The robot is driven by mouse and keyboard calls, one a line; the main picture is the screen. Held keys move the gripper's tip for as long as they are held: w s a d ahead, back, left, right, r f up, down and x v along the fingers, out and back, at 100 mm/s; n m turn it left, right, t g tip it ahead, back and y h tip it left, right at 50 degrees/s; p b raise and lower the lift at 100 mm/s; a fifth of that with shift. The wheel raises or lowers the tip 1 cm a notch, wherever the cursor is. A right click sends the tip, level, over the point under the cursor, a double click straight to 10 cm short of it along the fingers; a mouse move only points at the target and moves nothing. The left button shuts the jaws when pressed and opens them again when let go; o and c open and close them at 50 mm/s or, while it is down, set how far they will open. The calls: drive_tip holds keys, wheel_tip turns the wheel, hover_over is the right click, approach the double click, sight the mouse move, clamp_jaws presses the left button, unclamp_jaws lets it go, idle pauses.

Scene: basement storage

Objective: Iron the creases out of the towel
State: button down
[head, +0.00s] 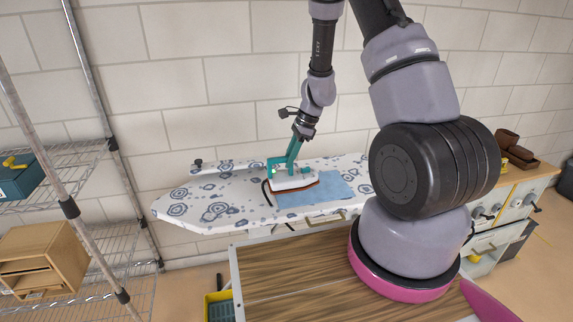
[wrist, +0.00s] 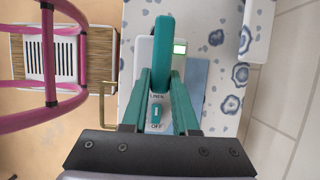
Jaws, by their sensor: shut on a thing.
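The blue towel (head: 318,189) lies on the ironing board (head: 190,207), which has a white cover with blue flower patterns. A white and teal iron (head: 294,184) rests on the left part of the towel or just above it; I cannot tell if it touches. My gripper (head: 291,155) is shut on the iron's teal handle from above. In the wrist view the iron (wrist: 157,112) sits between the teal fingers, with an OFF label and a small display showing. Part of the towel (wrist: 197,88) shows to the iron's right. Creases are too small to tell.
A wire shelf (head: 75,205) with a wooden box (head: 45,258) and a teal bin (head: 18,178) stands at left. A wood-topped surface (head: 290,275) is in front. A cabinet (head: 500,215) stands right. A block wall is behind the board.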

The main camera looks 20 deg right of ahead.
drive_tip(key=shift+r, duration=1.5)
drive_tip(key=shift+w, duration=0.1)
